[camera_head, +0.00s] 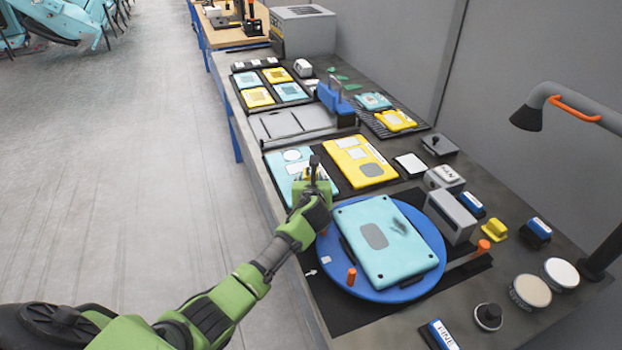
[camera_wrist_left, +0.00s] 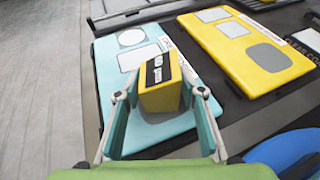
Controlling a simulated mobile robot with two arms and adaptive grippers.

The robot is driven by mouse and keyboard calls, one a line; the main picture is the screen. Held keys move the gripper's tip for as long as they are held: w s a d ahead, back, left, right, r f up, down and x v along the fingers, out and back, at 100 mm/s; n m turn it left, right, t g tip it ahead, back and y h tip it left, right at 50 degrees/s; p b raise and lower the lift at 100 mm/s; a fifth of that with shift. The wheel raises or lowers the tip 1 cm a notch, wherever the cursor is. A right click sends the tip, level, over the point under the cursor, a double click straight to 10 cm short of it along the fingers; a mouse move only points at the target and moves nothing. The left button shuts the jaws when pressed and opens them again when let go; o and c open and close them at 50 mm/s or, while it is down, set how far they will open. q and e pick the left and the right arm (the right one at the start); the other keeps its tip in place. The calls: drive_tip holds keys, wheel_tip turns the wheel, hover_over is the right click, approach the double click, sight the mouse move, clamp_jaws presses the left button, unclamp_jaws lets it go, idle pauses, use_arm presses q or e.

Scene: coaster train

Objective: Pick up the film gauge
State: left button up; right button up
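The film gauge is a small yellow block with a black, white-lettered label (camera_wrist_left: 160,85) in the left wrist view. It stands between the two fingertips of my left gripper (camera_wrist_left: 166,92), with a fingertip close at each side. I cannot tell whether both fingertips press on it or whether it is off the surface. In the head view my left gripper (camera_head: 314,185) is over the near end of a light blue panel, and the yellow of the gauge (camera_head: 323,187) shows only partly between its parts. My right gripper is not in view.
The light blue panel (camera_wrist_left: 110,60) and a yellow panel (camera_head: 350,146) lie on the bench. A blue turntable (camera_head: 425,222) carrying another light blue panel (camera_head: 390,225) is close to my left arm. Grey boxes, round tins and a lamp (camera_head: 560,98) stand to the right.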

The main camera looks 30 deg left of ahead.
use_arm(q)
drive_tip(key=c, duration=0.7)
drive_tip(key=shift+o, duration=0.2)
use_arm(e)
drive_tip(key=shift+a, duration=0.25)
